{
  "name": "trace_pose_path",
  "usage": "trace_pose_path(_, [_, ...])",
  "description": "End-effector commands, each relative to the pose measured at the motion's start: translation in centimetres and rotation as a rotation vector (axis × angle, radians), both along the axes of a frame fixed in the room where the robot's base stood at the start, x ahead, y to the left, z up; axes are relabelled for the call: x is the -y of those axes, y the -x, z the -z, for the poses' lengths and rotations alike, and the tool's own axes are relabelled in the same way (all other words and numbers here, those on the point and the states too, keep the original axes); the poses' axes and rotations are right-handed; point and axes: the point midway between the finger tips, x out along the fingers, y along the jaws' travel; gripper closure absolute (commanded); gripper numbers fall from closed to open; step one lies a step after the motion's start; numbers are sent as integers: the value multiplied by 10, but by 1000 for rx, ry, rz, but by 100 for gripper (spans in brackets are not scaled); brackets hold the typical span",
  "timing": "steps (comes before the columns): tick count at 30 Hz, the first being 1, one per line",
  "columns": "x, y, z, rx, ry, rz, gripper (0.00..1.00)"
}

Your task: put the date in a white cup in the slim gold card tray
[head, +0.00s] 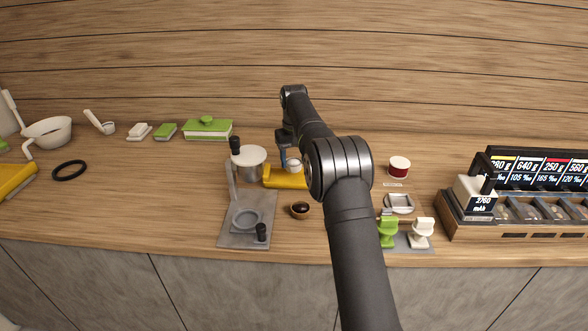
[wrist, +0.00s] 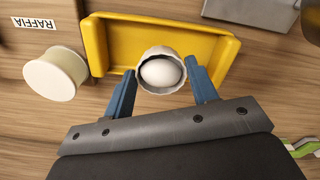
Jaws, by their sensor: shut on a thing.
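A small white cup (wrist: 141,79) with a smooth whitish oval piece (wrist: 162,71) in it is between the fingers of my gripper (wrist: 161,90). My gripper is shut on the cup. The piece looks white rather than date-brown. The slim gold card tray (wrist: 125,28) is a shallow yellow tray, and the cup overlaps its edge in the wrist view. I cannot tell whether the cup touches the tray. In the head view the white cup (head: 293,165) shows at the back of the gold tray (head: 283,183), and my arm hides the tray's right part.
A brown cup with a dark piece (head: 300,209) stands in front of the tray. A grey press stand (head: 229,237) is at left. A red-and-white tub (head: 399,166) and green and white pieces (head: 388,230) are at right. A green box (head: 207,129) lies behind.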

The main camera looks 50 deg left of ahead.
Motion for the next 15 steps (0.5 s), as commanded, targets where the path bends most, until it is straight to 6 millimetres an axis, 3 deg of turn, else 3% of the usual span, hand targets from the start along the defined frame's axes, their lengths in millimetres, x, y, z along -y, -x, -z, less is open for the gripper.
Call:
trace_pose_path(9, [0, 0, 38, -1, 2, 0, 69])
trace_pose_path(15, [0, 0, 40, 0, -1, 0, 69])
